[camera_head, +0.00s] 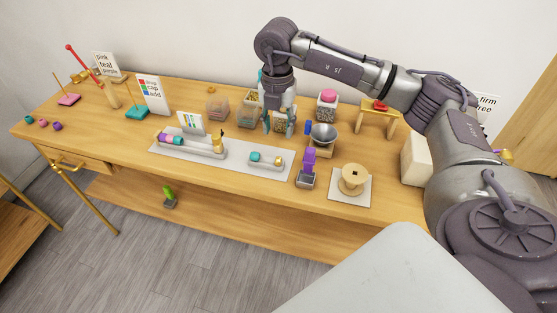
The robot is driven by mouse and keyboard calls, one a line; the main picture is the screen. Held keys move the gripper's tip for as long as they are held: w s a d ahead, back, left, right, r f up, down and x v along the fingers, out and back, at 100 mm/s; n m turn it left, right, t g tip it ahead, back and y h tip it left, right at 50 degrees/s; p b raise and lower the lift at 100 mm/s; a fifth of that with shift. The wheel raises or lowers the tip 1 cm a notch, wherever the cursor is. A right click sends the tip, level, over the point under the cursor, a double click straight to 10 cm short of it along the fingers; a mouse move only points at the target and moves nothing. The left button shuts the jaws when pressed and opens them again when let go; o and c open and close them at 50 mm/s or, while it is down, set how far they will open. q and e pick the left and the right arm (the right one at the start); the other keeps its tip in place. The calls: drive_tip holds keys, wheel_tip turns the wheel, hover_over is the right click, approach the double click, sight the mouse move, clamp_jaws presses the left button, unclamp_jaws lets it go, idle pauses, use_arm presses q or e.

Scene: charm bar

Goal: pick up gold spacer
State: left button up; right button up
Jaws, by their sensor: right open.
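My right gripper (279,124) points down over the back middle of the table, its two fingers apart. No object shows clearly between them. Another gold piece (278,160) sits at the right end of a small grey holder, beside a teal bead (255,156). A gold piece (217,142) also stands at the right end of the longer holder. The gripper partly hides what is behind it. My left gripper is out of view.
The wooden table (90,135) holds a pale mat (225,164) with a row of beads (170,139). Signs stand left.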

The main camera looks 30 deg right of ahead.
drive_tip(key=p, duration=0.1)
hover_over(278, 160)
drive_tip(key=f, duration=0.6)
drive_tip(key=shift+s+a+f, duration=0.2)
drive_tip(key=shift+s+f, duration=0.05)
drive_tip(key=shift+f, duration=0.05)
drive_tip(key=f, duration=0.1)
drive_tip(key=f+p, duration=0.1)
drive_tip(key=f, duration=0.1)
drive_tip(key=f+p, duration=0.1)
drive_tip(key=f, duration=0.1)
drive_tip(key=shift+w+d, duration=0.2)
drive_tip(key=shift+w, duration=0.05)
drive_tip(key=shift+f, duration=0.2)
clamp_jaws()
